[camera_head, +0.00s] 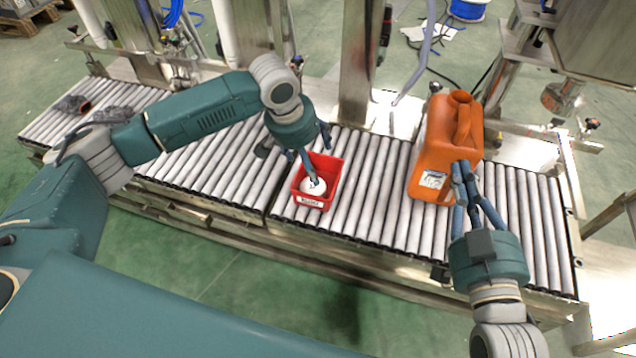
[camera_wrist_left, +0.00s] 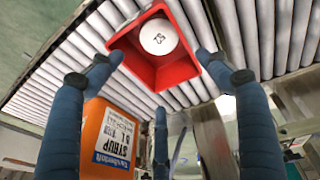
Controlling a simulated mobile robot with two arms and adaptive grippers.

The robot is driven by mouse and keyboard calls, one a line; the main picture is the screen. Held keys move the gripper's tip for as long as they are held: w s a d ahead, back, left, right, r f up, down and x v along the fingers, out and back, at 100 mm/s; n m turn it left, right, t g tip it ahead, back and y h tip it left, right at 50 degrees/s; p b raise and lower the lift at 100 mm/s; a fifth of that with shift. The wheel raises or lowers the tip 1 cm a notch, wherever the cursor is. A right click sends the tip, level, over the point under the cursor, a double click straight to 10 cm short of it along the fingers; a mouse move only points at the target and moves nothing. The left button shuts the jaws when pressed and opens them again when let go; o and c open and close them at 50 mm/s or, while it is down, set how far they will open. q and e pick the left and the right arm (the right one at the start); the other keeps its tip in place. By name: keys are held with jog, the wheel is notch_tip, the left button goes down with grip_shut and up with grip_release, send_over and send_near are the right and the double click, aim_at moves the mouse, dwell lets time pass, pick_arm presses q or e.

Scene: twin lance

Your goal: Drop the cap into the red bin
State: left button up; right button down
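The white round cap (camera_head: 314,186) with a dark printed mark lies inside the red bin (camera_head: 332,172) on the roller conveyor. In the left wrist view the cap (camera_wrist_left: 158,37) sits within the walls of the red bin (camera_wrist_left: 178,74). My left gripper (camera_head: 311,150) is above the far side of the bin. Its three fingers (camera_wrist_left: 157,78) are spread and clear of the cap, with nothing between them. My right gripper (camera_head: 468,188) is at the lower right of the orange canister (camera_head: 434,140), fingers apart; whether they touch it I cannot tell.
The orange canister, labelled syrup in the left wrist view (camera_wrist_left: 108,135), stands upright on the conveyor (camera_head: 375,195), right of the bin. Dark objects (camera_head: 72,104) lie at the conveyor's left end. Metal posts (camera_head: 357,70) rise behind it. Rollers between bin and canister are clear.

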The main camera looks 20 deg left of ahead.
pick_arm(q)
jog(key=shift+r, duration=0.1)
jog(key=v, duration=1.2)
jog(key=shift+s, duration=0.1)
